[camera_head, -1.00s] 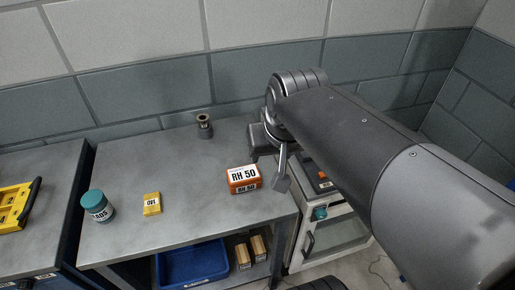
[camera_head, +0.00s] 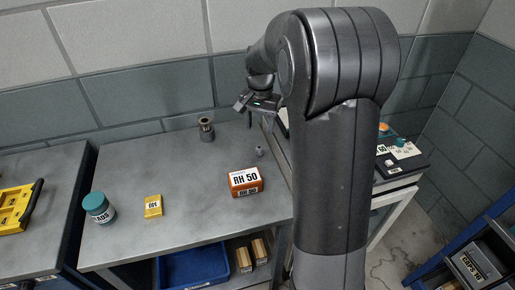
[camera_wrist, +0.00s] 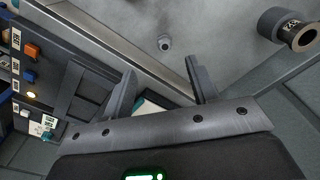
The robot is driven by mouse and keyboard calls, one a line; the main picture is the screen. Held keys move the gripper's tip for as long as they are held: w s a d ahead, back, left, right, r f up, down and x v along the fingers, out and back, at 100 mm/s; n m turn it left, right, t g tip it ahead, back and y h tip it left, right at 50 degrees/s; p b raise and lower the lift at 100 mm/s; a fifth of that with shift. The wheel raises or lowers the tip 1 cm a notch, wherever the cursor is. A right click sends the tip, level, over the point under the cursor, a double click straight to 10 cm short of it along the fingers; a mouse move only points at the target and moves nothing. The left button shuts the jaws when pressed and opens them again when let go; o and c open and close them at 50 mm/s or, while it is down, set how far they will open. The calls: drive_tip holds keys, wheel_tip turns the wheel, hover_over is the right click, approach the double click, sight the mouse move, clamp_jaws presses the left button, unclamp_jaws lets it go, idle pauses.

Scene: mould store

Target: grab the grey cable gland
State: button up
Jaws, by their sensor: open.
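A small grey cable gland (camera_head: 259,151) stands on the grey metal workbench (camera_head: 180,225), behind the orange box. In the wrist view the grey cable gland (camera_wrist: 164,43) is on the bench surface, beyond my fingertips and roughly in line with the gap between them. My gripper (camera_head: 256,108) is above the back right part of the bench, apart from the gland. In the wrist view my gripper (camera_wrist: 160,76) has its two fingers spread with nothing between them.
A dark cylindrical part with a label (camera_head: 206,131) stands left of the gland. The orange RH 50 box (camera_head: 245,190) sits in front. A yellow box (camera_head: 153,206) and teal-lidded jar (camera_head: 98,207) are farther left. A wall runs behind the bench.

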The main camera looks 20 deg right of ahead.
drive_tip(key=f, duration=0.2)
hover_over(259, 147)
drive_tip(key=f, duration=0.4)
drive_tip(key=shift+s+f, duration=0.35)
drive_tip(key=f, duration=0.5)
drive_tip(key=shift+w+f, duration=0.15)
drive_tip(key=shift+w, duration=0.15)
drive_tip(key=shift+c, duration=0.5)
drive_tip(key=c, duration=0.9)
drive_tip(key=shift+c, duration=0.2)
